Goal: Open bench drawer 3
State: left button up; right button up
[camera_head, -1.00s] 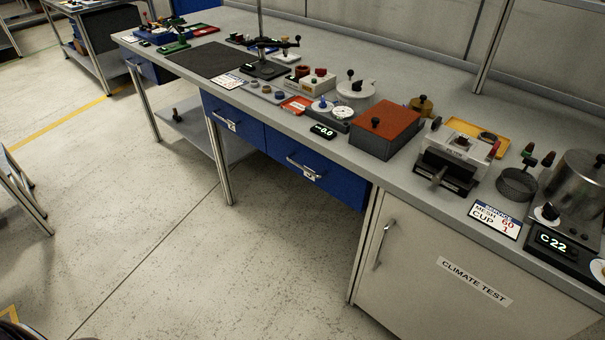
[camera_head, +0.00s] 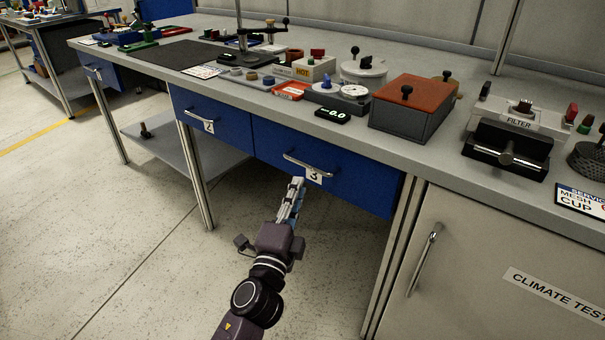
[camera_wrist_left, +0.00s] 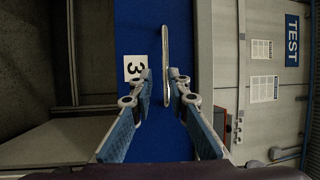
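Bench drawer 3 (camera_head: 350,180) is a blue drawer front under the bench top, closed, with a silver bar handle (camera_head: 307,165) and a white "3" label (camera_head: 314,176). My left gripper (camera_head: 295,184) reaches up from below to just in front of this handle. In the left wrist view the left gripper (camera_wrist_left: 160,76) is open, its two fingers apart on either side of the lower part of the handle (camera_wrist_left: 165,50). The fingers do not look closed on the bar; whether one touches it is unclear. The label (camera_wrist_left: 134,68) lies left of the handle there. My right gripper is not in view.
Drawer 2 (camera_head: 225,132) is left of drawer 3, closed. The white climate test cabinet (camera_head: 480,260) with its handle (camera_head: 424,258) stands to the right. A red-lidded box (camera_head: 412,108) and other gear sit on the bench top. The floor (camera_head: 120,250) in front is clear.

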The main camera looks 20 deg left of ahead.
aim_at(305, 166)
pick_arm(q)
jog(key=shift+w+a+r, duration=0.1)
jog(key=shift+w+r, duration=0.25)
jog(key=shift+w, duration=0.9)
jog(key=shift+w+a+r, duration=0.1)
jog(key=shift+w+r, duration=0.3)
jog(key=shift+w, duration=0.9)
jog(key=shift+w+r, duration=0.35)
jog(key=shift+w, duration=0.9)
grip_shut()
